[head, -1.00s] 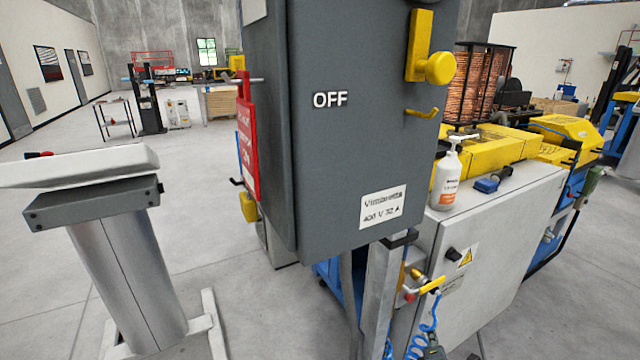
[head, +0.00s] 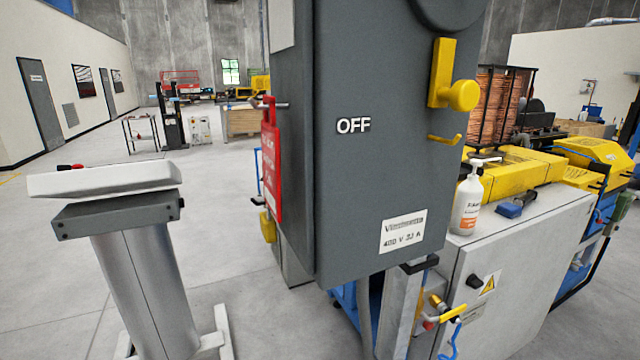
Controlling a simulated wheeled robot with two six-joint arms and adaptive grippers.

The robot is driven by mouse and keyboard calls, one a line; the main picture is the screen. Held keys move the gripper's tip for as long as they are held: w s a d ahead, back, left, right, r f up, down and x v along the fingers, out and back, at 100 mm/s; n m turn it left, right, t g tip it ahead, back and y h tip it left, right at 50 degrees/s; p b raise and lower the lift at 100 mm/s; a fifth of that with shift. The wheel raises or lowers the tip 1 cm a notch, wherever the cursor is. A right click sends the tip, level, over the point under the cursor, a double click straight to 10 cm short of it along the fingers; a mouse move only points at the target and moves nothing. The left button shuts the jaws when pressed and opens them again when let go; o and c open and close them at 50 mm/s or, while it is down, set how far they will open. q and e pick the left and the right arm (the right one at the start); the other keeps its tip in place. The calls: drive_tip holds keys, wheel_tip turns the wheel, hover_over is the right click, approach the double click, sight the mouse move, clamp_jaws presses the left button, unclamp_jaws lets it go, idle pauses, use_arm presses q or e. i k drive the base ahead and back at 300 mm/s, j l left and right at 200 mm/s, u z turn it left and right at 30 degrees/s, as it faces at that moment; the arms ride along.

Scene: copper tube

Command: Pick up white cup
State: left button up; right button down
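No white cup can be made out in the head view. Neither of my grippers is in view. The nearest white container is a pump bottle (head: 467,205) with an orange label, standing upright on the light grey cabinet (head: 530,240) at the right.
A large grey switch box (head: 365,190) marked OFF, with a yellow handle (head: 455,90) and red tag (head: 270,165), blocks the middle. A metal pedestal (head: 140,290) with a white top stands at left. A blue object (head: 508,210) lies beside the bottle. Floor (head: 215,220) is clear between pedestal and box.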

sight(575, 268)
drive_tip(key=z, duration=1.1)
drive_tip(key=i+l+z, duration=0.15)
drive_tip(key=i+l, duration=1.45)
drive_tip(key=i+l+z, duration=0.25)
drive_tip(key=i, duration=0.15)
drive_tip(key=i+l+z, duration=0.25)
drive_tip(key=i, duration=0.15)
drive_tip(key=i+z, duration=0.25)
drive_tip(key=i, duration=0.75)
drive_tip(key=i+l+u, duration=0.1)
drive_tip(key=i, duration=0.45)
drive_tip(key=i+l, duration=0.15)
drive_tip(key=i, duration=0.4)
drive_tip(key=i+l+u, duration=0.1)
drive_tip(key=i+u, duration=0.2)
drive_tip(key=u, duration=0.2)
drive_tip(key=i+l+u, duration=0.15)
drive_tip(key=u, duration=0.35)
drive_tip(key=i+l+u, duration=0.3)
drive_tip(key=u, duration=0.15)
drive_tip(key=i+l+u, duration=0.2)
drive_tip(key=l+u, duration=0.3)
drive_tip(key=i+l+u, duration=0.1)
drive_tip(key=l+u, duration=0.2)
drive_tip(key=u, duration=0.2)
